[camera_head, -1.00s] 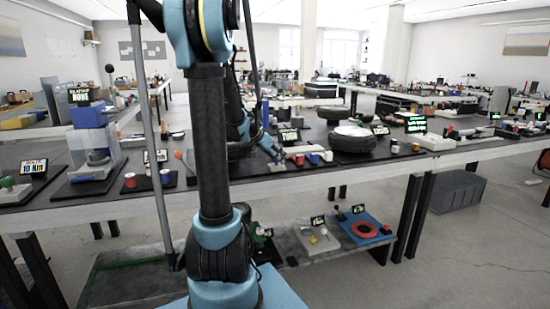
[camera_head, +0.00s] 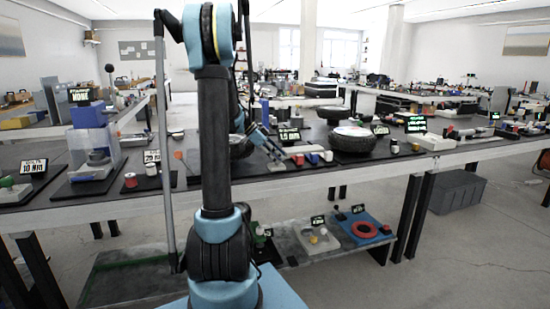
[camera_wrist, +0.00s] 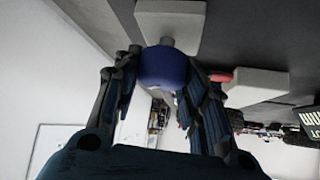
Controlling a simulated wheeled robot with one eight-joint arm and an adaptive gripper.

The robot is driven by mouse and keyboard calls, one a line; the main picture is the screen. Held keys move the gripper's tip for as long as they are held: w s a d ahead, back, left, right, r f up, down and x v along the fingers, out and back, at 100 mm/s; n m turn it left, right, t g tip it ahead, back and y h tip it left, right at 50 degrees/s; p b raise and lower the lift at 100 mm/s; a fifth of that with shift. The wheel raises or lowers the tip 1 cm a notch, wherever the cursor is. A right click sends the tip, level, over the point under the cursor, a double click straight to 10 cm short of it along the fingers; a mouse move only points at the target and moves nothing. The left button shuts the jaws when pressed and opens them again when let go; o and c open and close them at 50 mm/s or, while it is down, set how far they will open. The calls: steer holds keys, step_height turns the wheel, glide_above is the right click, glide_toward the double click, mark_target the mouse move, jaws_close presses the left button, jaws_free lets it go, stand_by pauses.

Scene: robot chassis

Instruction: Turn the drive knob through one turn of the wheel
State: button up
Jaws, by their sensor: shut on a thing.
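A round blue knob (camera_wrist: 163,68) sits on a short grey shaft that comes out of a white block (camera_wrist: 171,22) in the wrist view. My gripper (camera_wrist: 160,80) has one finger on each side of the knob and is shut on it. In the head view my gripper (camera_head: 274,154) is low at the front of the long table, partly behind my arm, and the knob is not clear there. A dark-tyred wheel (camera_head: 240,147) stands partly hidden behind my arm. A small sign with bright text (camera_head: 289,135) stands beside it.
A second tyre with a white hub (camera_head: 352,134) lies to the right on the table. Red, white and blue parts (camera_head: 313,156) lie close right of my gripper. In the wrist view, another white block with a red part (camera_wrist: 255,86) is near the right finger.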

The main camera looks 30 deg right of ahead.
steer(key=shift+w, duration=0.15)
stand_by(0.3)
steer(key=o, duration=1)
steer(key=shift+c, duration=0.2)
steer(key=shift+o, duration=0.5)
steer(key=v, duration=1.2)
steer(key=shift+w, duration=0.1)
